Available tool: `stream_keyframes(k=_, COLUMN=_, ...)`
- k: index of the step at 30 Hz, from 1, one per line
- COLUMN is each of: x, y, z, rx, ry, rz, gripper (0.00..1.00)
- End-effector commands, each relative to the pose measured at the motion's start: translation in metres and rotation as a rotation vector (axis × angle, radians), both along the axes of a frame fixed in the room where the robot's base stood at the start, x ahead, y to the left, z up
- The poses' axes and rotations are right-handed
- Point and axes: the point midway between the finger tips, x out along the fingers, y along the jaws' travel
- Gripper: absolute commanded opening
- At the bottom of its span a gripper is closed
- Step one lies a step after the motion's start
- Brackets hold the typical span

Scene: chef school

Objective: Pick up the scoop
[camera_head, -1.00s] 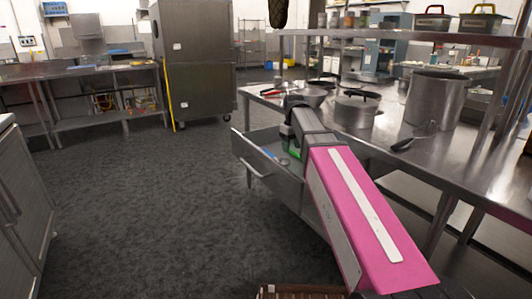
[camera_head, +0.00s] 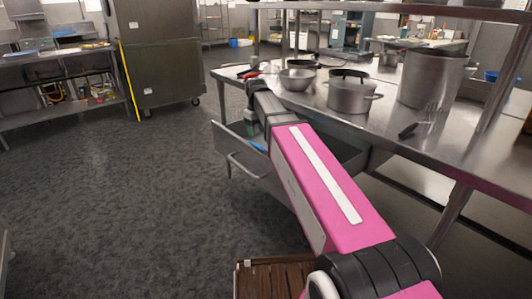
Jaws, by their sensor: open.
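My pink arm reaches forward to the open metal drawer (camera_head: 243,168) under the steel counter. My gripper (camera_head: 251,130) points down at the drawer's far left end. It is open, but its fingertips are small and partly hidden, so I cannot tell whether they touch anything. A small blue item (camera_head: 257,146) lies in the drawer just beside the gripper. I cannot tell whether it is the scoop. My arm hides much of the drawer's inside. No scoop can be clearly made out.
A slatted brown wooden object (camera_head: 262,280) is at the bottom. The floor (camera_head: 110,210) at left is clear.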

Motion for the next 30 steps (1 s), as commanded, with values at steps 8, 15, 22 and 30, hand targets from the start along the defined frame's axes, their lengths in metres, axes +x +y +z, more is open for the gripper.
stream_keyframes(k=8, x=0.0, y=0.0, z=-0.023, rx=0.0, ry=0.0, rz=0.0, gripper=0.54)
stream_keyframes(k=15, x=0.001, y=-0.001, z=-0.045, rx=0.0, ry=0.001, rz=0.0, gripper=0.54)
stream_keyframes(k=22, x=0.001, y=-0.001, z=-0.071, rx=-0.001, ry=0.001, rz=0.0, gripper=0.54)
stream_keyframes(k=30, x=0.001, y=-0.001, z=-0.072, rx=0.0, ry=0.0, rz=0.0, gripper=0.48)
